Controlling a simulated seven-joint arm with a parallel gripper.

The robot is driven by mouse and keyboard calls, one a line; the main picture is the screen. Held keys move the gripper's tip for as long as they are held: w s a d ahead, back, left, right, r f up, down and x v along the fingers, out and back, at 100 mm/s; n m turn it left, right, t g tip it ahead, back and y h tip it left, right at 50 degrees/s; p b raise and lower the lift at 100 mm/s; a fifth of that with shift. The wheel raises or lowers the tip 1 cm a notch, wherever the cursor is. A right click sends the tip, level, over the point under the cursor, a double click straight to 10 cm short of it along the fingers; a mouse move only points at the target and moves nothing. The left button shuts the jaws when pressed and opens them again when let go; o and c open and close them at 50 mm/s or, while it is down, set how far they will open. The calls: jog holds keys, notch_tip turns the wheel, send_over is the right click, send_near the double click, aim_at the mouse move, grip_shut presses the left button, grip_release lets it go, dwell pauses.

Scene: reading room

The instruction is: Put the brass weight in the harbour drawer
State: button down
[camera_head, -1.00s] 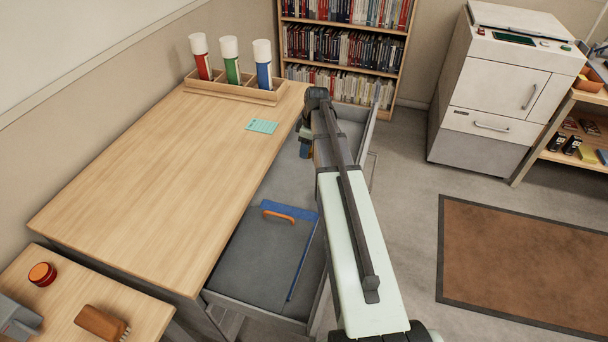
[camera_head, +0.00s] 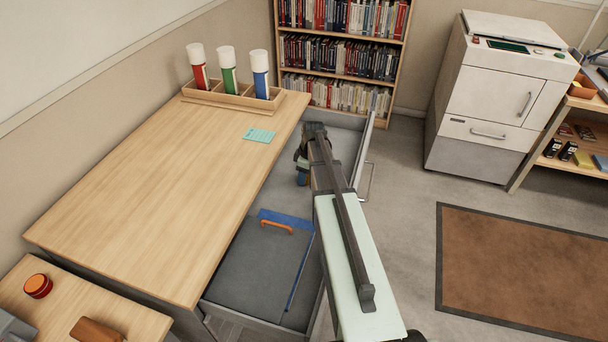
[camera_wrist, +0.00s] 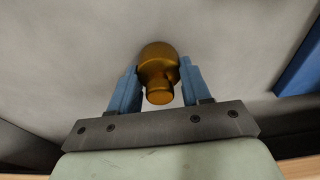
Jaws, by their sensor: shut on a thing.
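The brass weight (camera_wrist: 158,68) is a rounded golden piece with a narrower knob, held between the blue fingers of my gripper (camera_wrist: 154,92). In the head view my gripper (camera_head: 303,178) hangs inside the open grey drawer (camera_head: 280,185), toward its far half. The arm hides the weight there. Plain grey surface lies behind the weight in the wrist view; I cannot tell whether the weight touches it. No label shows which drawer this is.
The desk top (camera_head: 150,180) holds a teal card (camera_head: 258,135) and a rack with red, green and blue tubes (camera_head: 230,97). A bookcase stands behind.

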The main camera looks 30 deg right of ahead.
jog(key=shift+f, duration=0.1)
jog(key=c, duration=0.5)
grip_release()
notch_tip(320, 180, up, 12)
jog(key=s+d, duration=0.1)
jog(key=shift+s, duration=0.15)
jog(key=shift+d, duration=0.1)
dwell(0.4)
